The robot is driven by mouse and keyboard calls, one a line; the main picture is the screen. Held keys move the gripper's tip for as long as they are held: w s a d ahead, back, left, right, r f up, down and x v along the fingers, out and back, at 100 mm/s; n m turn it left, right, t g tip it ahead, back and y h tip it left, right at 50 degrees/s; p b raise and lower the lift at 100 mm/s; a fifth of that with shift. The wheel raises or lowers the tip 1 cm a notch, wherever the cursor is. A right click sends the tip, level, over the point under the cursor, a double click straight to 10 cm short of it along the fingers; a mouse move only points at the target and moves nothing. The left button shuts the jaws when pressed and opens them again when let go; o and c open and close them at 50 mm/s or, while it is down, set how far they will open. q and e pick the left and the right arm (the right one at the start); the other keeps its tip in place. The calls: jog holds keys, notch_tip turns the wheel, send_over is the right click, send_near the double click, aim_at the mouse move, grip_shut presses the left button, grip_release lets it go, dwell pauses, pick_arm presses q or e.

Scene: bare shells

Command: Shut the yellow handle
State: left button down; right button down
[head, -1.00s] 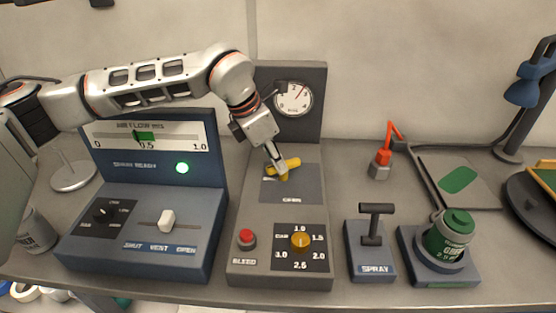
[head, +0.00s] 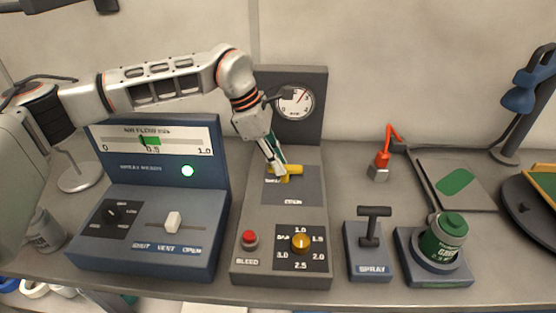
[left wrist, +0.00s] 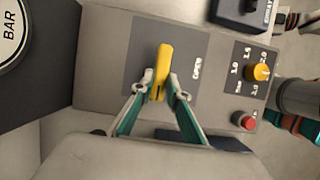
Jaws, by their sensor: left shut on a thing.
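The yellow handle (head: 291,170) sits on the dark plate (head: 300,188) marked OPEN, on the grey panel in the middle of the bench. In the head view it lies roughly crosswise. In the left wrist view the yellow handle (left wrist: 161,66) stands between the fingertips. My left gripper (head: 276,170) reaches down from the upper left and is shut on the handle; its fingers also show in the left wrist view (left wrist: 160,92). The gripper hides part of the handle in the head view. My right gripper is not in view.
The gauge (head: 294,102) stands behind the handle. The red BLEED button (head: 249,239) and orange BAR knob (head: 301,243) are in front. The blue airflow box (head: 150,235) is to the left. The SPRAY lever (head: 373,225) and green can (head: 443,240) are to the right.

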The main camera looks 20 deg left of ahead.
pick_arm(q)
jog(key=c, duration=2)
grip_release()
jog(key=shift+o, duration=0.2)
jog(key=v, duration=1.2)
